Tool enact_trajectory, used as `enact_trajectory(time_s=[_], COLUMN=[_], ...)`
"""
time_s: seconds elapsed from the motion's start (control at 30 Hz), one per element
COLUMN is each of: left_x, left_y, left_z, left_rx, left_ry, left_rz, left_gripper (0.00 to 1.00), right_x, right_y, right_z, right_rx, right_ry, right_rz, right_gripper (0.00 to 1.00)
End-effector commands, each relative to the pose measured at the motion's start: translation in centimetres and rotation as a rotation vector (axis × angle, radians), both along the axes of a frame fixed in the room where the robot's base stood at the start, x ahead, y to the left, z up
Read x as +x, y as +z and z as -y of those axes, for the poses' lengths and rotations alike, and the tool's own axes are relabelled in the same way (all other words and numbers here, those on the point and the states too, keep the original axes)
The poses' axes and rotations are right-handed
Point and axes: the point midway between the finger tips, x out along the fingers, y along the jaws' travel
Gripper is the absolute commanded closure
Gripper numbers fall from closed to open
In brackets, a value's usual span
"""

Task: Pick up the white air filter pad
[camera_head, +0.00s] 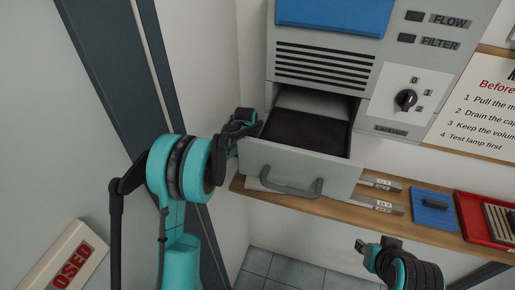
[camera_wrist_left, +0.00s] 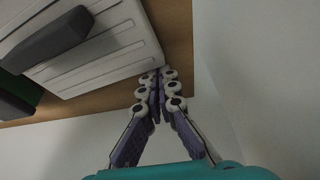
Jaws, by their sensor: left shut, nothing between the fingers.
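In the left wrist view a white ribbed pad (camera_wrist_left: 112,50) with a dark grey handle bar (camera_wrist_left: 48,38) lies on a wooden shelf (camera_wrist_left: 181,30). It looks like the air filter pad. In the head view the open drawer hides most of it; a pale edge (camera_head: 252,184) shows under the drawer. My left gripper (camera_head: 246,119) is beside the left wall of the drawer. In the wrist view its fingertips (camera_wrist_left: 158,74) are shut and empty near the pad's corner; contact cannot be told. My right gripper (camera_head: 364,249) is low, in front of the shelf, its jaw opening unclear.
The grey unit's open drawer (camera_head: 297,173) has a dark interior and juts over the shelf. Labelled strips (camera_head: 382,207), a blue block (camera_head: 434,215) and a red tray (camera_head: 472,220) lie to the right. A white wall stands close on the left.

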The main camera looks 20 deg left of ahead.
Motion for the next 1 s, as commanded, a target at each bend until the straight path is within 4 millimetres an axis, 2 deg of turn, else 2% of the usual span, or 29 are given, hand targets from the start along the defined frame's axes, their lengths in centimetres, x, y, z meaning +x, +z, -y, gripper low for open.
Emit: enact_trajectory(time_s=[0.03, 0.13, 0.33, 0.8, 1.0], left_x=[-1.5, -4.0, -7.2, -7.6, -7.7], left_y=[-0.4, -0.3, -0.1, 0.1, 1.7], left_z=[-0.1, -0.2, -0.2, -0.3, -0.1], left_rx=[0.000, -0.001, 0.000, 0.000, 0.000], left_ry=[0.001, 0.002, 0.001, 0.000, 0.000], left_rz=[0.000, 0.000, 0.000, 0.000, 0.000], left_gripper=[1.00, 1.00, 1.00, 1.00, 1.00], right_x=[0.0, 0.0, 0.0, 0.0, 0.0], right_y=[-0.8, -1.4, -1.9, -1.8, -0.7], right_z=[0.0, 0.0, 0.0, 0.0, 0.0], right_rx=[0.000, 0.000, 0.000, 0.000, 0.000], right_ry=[0.000, 0.000, 0.000, 0.000, 0.000], right_rz=[0.000, 0.000, 0.000, 0.000, 0.000], right_gripper=[0.69, 0.69, 0.69, 0.69, 0.69])
